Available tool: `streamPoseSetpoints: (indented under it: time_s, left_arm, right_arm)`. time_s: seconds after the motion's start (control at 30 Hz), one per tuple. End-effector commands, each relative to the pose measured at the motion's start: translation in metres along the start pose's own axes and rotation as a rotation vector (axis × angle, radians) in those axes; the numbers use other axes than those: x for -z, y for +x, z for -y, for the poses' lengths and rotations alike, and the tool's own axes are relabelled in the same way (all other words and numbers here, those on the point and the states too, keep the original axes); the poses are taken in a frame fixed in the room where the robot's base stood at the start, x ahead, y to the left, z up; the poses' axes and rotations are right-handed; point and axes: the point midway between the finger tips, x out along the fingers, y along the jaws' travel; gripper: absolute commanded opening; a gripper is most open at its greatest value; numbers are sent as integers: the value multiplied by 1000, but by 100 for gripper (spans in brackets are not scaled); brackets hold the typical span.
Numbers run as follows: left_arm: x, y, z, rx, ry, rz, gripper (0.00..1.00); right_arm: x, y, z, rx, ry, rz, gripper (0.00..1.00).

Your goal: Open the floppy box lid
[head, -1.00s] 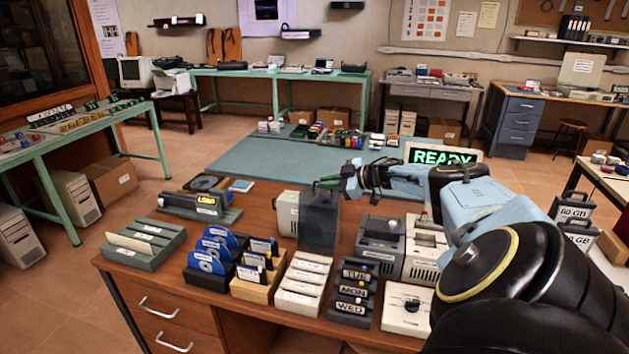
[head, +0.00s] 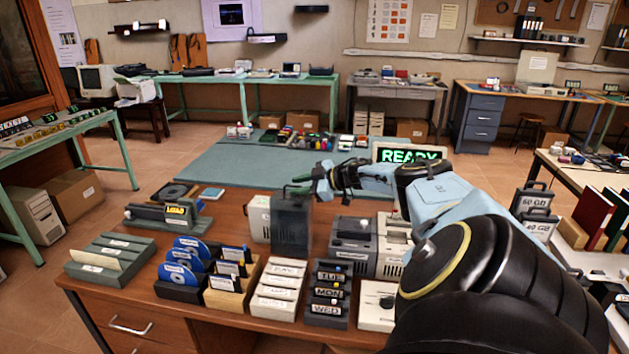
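A dark grey upright box (head: 291,228) with a handle-like top stands on the brown desk, beside a pale box (head: 259,220). It may be the floppy box; I cannot tell for sure. A wooden box (head: 222,299) holding several dark floppy-like squares stands further forward and shows no raised lid. My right gripper (head: 313,184) is at the top right of the dark grey box, its arm reaching in from the right. Its fingers are small and dark, so whether they touch the box or are shut is unclear. My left gripper is out of view.
Blue discs in a dark rack (head: 183,292), pale drawers (head: 279,290) and a TUE/MON/WED stack (head: 327,293) crowd the desk front. Grey machines (head: 353,243) stand right of the dark box, under my arm. A READY screen (head: 409,157) is behind. The green mat (head: 235,165) has free room.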

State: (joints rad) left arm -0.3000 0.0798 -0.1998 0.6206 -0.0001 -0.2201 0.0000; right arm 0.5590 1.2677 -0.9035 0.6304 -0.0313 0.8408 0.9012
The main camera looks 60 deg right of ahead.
Motion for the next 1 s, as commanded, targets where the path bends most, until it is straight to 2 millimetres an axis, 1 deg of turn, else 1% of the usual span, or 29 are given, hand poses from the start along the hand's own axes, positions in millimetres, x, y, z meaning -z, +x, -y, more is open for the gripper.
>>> streamPoseSetpoints:
  time_s: [0.17, 0.73, 1.0]
  left_arm:
    - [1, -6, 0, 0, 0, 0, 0]
    - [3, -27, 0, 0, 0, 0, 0]
    - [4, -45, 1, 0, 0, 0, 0]
  right_arm:
    - [-1, -16, 0, 1, 0, 4, 29]
    - [1, -80, -1, 3, -1, 5, 29]
    - [2, -113, -1, 3, 1, 5, 29]
